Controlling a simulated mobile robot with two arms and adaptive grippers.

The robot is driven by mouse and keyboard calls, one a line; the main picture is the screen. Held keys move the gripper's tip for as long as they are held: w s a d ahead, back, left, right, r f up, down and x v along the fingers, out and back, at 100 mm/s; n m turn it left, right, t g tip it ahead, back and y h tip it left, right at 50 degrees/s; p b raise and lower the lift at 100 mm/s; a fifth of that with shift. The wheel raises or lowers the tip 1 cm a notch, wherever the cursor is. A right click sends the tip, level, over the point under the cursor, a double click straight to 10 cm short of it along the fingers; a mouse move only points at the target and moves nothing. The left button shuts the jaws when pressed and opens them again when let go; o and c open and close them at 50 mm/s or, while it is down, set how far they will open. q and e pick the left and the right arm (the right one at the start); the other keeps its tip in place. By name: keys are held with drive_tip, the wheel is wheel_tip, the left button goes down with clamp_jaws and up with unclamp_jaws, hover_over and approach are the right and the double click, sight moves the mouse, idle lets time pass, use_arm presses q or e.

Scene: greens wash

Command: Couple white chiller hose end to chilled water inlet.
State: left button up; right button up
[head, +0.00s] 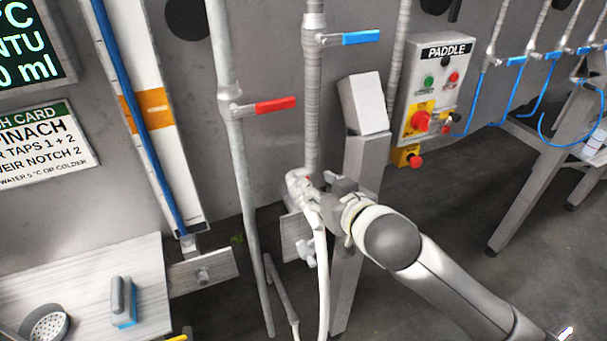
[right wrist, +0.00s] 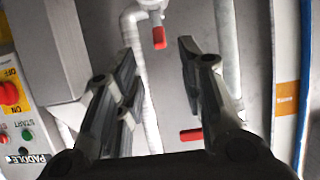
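The white chiller hose (head: 322,260) hangs down from a white fitting (head: 299,182) at the foot of a grey vertical pipe. My right gripper (head: 322,193) is right beside this fitting and overlaps it in the head view. In the right wrist view, my right gripper's two fingers (right wrist: 160,50) are spread apart. A white elbow (right wrist: 133,22) and a small red part (right wrist: 158,38) show beyond and between the fingertips, with nothing clasped. Whether the hose end is seated on the inlet is hidden in the head view. My left gripper is not in view.
A red valve handle (head: 268,105) and a blue valve handle (head: 347,38) stick out from the wall pipes. A grey post (head: 355,200) stands close behind my gripper. The paddle control box (head: 428,90) is at right. A counter (head: 75,290) fills the lower left.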

drive_tip(key=p+x, duration=0.2)
drive_tip(key=x, duration=0.6)
drive_tip(key=shift+p+x, duration=0.45)
drive_tip(key=shift+x, duration=0.5)
clamp_jaws()
drive_tip(key=shift+s+f, duration=0.1)
drive_tip(key=shift+f, duration=0.05)
